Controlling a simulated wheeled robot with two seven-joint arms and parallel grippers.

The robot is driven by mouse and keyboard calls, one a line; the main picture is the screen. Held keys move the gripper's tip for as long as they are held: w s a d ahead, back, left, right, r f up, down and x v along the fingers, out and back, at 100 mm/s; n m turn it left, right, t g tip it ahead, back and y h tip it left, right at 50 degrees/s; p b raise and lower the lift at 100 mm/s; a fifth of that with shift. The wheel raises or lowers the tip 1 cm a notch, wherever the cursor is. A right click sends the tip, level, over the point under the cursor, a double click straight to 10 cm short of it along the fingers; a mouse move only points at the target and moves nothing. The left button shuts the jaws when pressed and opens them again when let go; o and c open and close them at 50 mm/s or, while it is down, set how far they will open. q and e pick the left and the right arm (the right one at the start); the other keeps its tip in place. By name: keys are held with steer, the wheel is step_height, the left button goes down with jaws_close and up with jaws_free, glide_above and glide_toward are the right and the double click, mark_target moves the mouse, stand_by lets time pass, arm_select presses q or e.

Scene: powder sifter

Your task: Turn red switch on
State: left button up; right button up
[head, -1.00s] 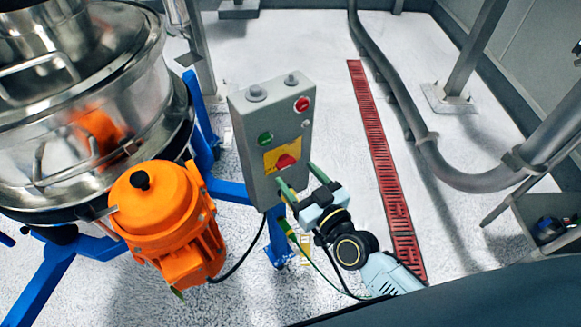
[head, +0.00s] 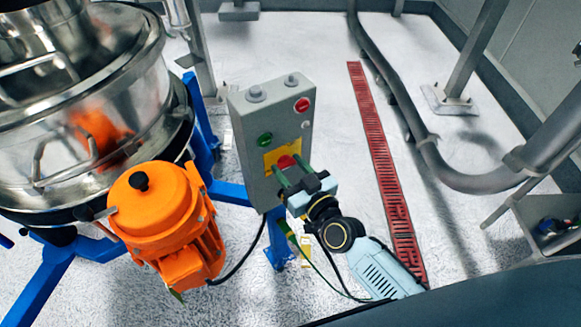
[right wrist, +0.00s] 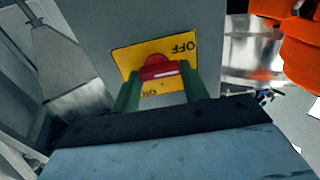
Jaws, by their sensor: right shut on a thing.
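The red switch (head: 287,161) is a knob on a yellow plate (head: 270,158) low on the front of a grey control box (head: 255,190). In the right wrist view the red switch (right wrist: 158,68) sits on the yellow plate (right wrist: 128,56), which bears the upside-down words OFF and ON. My right gripper (head: 290,178) is at the plate, its green fingers on either side of the knob. It is shut on the red switch; the fingers hide part of the knob and plate. My left gripper is not in view.
The box also has a green button (head: 265,139) and a red button (head: 302,104). An orange motor (head: 160,220) and a steel sifter (head: 90,120) on a blue frame (head: 205,130) stand left. Floor with a red grate (head: 385,165) is open to the right.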

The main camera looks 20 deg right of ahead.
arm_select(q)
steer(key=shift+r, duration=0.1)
arm_select(e)
steer(key=shift+m, duration=0.3)
steer(key=m+p, duration=0.1)
steer(key=m, duration=0.1)
steer(key=shift+d+m, duration=0.1)
steer(key=shift+m, duration=0.3)
steer(key=m, duration=0.2)
steer(key=shift+r+m, duration=0.1)
steer(key=shift+m, duration=0.3)
steer(key=m, duration=0.2)
steer(key=shift+d+m, duration=0.15)
steer(key=shift+m, duration=0.15)
steer(key=m, duration=0.5)
steer(key=shift+w+d, duration=0.1)
steer(key=m, duration=0.2)
steer(key=shift+f+m, duration=0.2)
steer(key=shift+m, duration=0.1)
arm_select(q)
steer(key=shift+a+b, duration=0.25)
steer(key=shift+b, duration=0.1)
arm_select(e)
steer(key=shift+m, duration=0.8)
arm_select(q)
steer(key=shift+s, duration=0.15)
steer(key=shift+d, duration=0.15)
